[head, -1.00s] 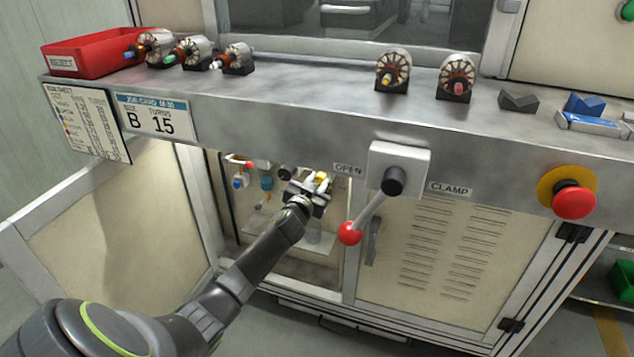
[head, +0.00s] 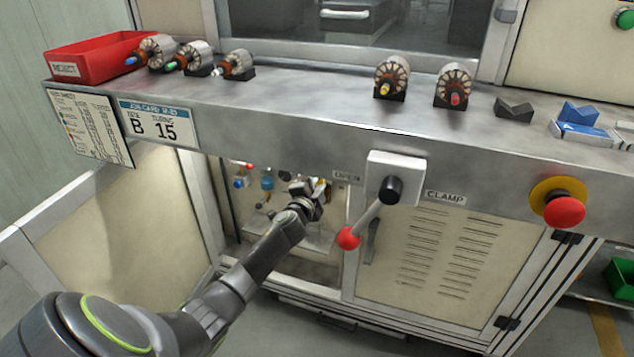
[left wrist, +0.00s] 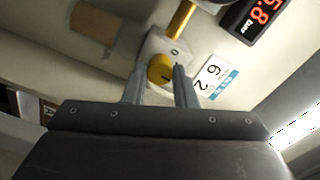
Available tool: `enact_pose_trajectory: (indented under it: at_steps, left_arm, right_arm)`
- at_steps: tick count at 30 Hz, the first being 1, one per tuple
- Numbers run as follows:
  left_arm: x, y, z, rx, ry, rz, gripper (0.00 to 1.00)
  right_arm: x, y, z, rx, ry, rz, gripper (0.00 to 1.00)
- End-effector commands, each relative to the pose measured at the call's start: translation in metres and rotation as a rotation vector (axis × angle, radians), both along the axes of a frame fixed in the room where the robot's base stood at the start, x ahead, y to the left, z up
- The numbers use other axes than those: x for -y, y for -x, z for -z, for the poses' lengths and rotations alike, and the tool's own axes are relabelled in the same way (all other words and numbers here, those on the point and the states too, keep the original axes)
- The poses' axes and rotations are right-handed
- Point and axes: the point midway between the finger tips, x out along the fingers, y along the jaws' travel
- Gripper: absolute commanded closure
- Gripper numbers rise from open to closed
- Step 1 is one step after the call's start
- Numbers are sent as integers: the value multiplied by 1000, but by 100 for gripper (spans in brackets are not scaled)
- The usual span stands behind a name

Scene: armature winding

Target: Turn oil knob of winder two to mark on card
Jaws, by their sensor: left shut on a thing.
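My left gripper (head: 309,192) reaches into the open lower cabinet below the ledge. In the left wrist view its two fingers (left wrist: 160,85) are closed on either side of a round yellow knob (left wrist: 160,70) with a dark line on its face. The knob sits on a pale grey block. A small white card (left wrist: 211,77) with a blue edge, large digits and a scale is fixed just right of the knob. In the head view the gripper mostly hides the knob. My right gripper is not in view.
A red-lit display (left wrist: 254,15) reads about 5.8 bar above the card. The open cabinet door (head: 110,235) stands left of my arm. A clamp lever with a red ball (head: 348,239) hangs close right of the gripper. Several armatures and a red bin (head: 85,62) stand on the ledge.

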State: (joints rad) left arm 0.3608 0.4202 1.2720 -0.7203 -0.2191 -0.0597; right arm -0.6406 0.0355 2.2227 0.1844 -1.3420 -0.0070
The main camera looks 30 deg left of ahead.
Motion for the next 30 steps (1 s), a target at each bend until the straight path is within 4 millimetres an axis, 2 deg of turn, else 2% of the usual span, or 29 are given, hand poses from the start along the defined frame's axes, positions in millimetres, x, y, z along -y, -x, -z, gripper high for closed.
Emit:
enact_pose_trajectory:
  at_steps: [12,30]
  left_arm:
    - [1,0,1,-60,-241,1,98]
    - [1,0,2,-75,-301,1,98]
  right_arm:
    - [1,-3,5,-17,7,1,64]
    - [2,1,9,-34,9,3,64]
